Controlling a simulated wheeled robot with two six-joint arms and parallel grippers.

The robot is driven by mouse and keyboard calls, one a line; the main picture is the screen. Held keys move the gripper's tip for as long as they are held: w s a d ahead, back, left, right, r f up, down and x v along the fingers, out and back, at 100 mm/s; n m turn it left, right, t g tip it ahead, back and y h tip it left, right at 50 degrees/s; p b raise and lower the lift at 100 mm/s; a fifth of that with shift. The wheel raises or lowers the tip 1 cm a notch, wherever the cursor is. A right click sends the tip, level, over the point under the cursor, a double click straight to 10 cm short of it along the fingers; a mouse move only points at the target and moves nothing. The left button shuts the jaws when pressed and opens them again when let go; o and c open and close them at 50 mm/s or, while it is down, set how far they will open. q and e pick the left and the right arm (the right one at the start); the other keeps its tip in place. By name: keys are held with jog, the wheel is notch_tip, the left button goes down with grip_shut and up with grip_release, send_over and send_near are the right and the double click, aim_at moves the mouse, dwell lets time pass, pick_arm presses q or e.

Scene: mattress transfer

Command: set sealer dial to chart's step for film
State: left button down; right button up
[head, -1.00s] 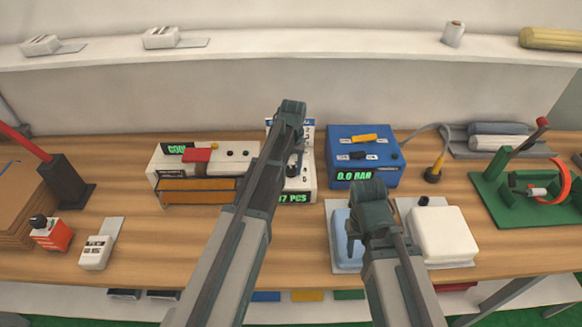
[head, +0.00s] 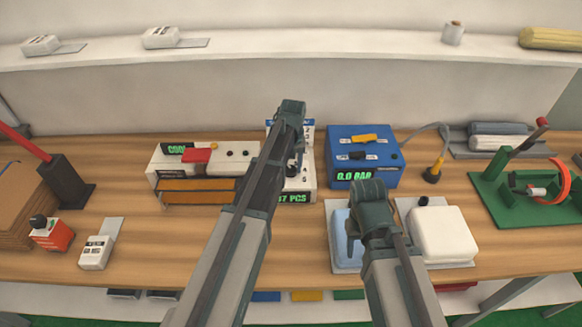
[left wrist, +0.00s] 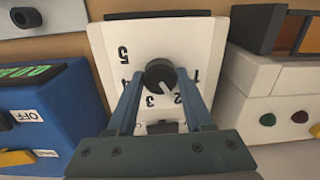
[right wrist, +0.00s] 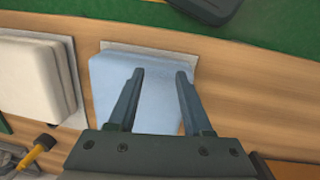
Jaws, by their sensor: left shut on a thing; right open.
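The dial (left wrist: 160,74) is a black knob with a white pointer on a white panel (left wrist: 108,40) numbered 1 to 5. In the left wrist view the numbers appear upside down, and the pointer is directed near the 2. My left gripper (head: 294,160) is shut on the knob, with one finger (left wrist: 130,108) on each side. In the head view my left arm hides most of the dial. My right gripper (right wrist: 160,75) is open and empty above a light blue pad (right wrist: 150,105). I cannot make out a film chart.
A blue box (head: 345,145) reading "0.0 BAR" stands right of the dial unit, and a white machine (head: 235,165) with a red handle stands left. A white pad (head: 442,235) lies right of the blue pad.

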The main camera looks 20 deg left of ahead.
aim_at(292, 169)
pick_arm(q)
jog(key=shift+c, duration=1.5)
grip_release()
jog(key=shift+r, duration=0.1)
pick_arm(e)
jog(key=shift+r, duration=0.1)
pick_arm(q)
notch_tip(292, 169, up, 14)
jog(key=p, duration=1.3)
jog(key=shift+d+f+p, duration=0.15)
jog(key=shift+f+p, duration=0.05)
jog(key=shift+p, duration=0.2)
pick_arm(e)
notch_tip(292, 169, up, 14)
jog(key=shift+f, duration=0.2)
